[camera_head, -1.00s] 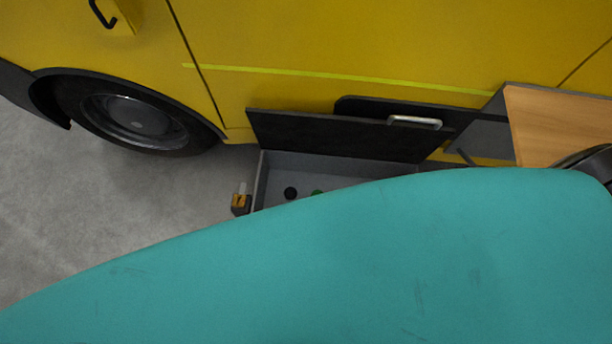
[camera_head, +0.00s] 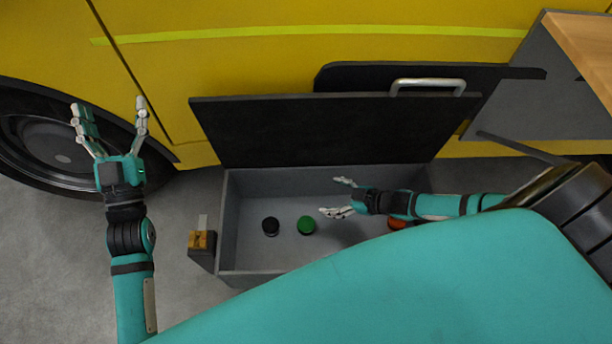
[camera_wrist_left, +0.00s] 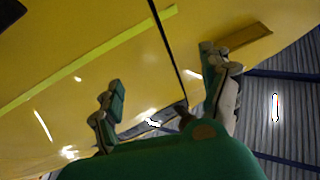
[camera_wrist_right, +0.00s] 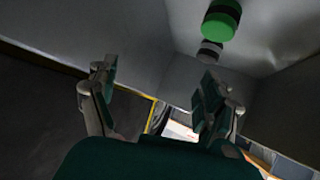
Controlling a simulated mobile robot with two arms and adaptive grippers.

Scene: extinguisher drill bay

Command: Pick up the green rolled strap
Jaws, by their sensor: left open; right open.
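The green rolled strap (camera_head: 306,225) lies on the floor of an open grey box (camera_head: 231,240) under the yellow vehicle. It also shows at the top of the right wrist view (camera_wrist_right: 222,18). My right gripper (camera_head: 338,197) is open and empty, over the box, to the right of the strap and a little above it in the head view, apart from it. My left gripper (camera_head: 112,108) is open and empty, in front of the vehicle's wheel, well left of the box. In the left wrist view its fingers (camera_wrist_left: 165,95) are spread with nothing between them.
A red-orange item (camera_head: 398,223) is partly hidden under my right arm. The raised black lid (camera_head: 300,130) stands behind the box. A small block with an orange top (camera_head: 201,242) stands at the box's left side.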

